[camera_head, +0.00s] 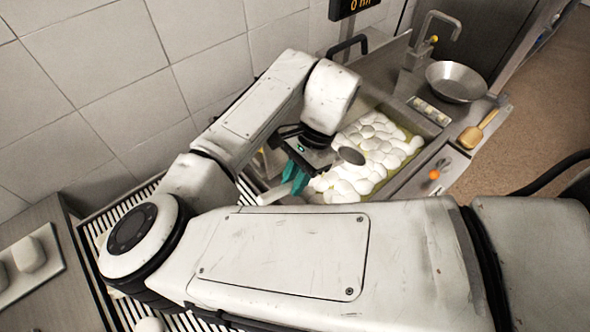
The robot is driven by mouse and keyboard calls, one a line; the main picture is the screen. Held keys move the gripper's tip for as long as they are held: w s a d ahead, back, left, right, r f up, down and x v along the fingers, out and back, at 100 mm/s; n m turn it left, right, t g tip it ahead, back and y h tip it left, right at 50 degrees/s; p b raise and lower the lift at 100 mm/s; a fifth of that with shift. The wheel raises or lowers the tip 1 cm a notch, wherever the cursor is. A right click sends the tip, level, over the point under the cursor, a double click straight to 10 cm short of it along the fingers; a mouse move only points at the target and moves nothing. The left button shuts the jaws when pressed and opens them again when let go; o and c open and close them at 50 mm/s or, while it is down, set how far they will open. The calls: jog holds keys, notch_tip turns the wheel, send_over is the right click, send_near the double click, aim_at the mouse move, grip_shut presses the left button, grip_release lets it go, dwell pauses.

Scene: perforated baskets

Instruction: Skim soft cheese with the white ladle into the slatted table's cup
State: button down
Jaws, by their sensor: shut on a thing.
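White lumps of soft cheese (375,150) float in yellowish liquid in a steel basin (408,112). My gripper (295,178) has teal fingers and is at the basin's near left side. It is shut on a white rod-like piece (274,194), which looks like part of the white ladle. The ladle's bowl cannot be made out. The slatted table (88,222) lies at the left and bottom, largely covered by my arm. I cannot make out its cup. A white rounded thing (150,325) shows at the bottom edge, too cut off to identify.
A metal bowl (456,80) and a faucet (432,35) stand behind the basin. A wooden-looking scoop (477,130) and a small orange thing (434,174) lie at the right. A tray with white pieces (50,262) is at far left. A tiled wall (100,90) bounds the back.

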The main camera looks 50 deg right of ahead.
jog(key=shift+f, duration=2.75)
notch_tip(320, 180, down, 5)
jog(key=b, duration=0.4)
jog(key=shift+f+b, duration=0.1)
jog(key=shift+b, duration=0.3)
jog(key=shift+r+h+p, duration=0.55)
jog(key=shift+r+p, duration=0.65)
jog(key=shift+r, duration=2.65)
jog(key=shift+r+h+p, duration=0.55)
jog(key=shift+r+p, duration=0.65)
jog(key=shift+r, duration=2.65)
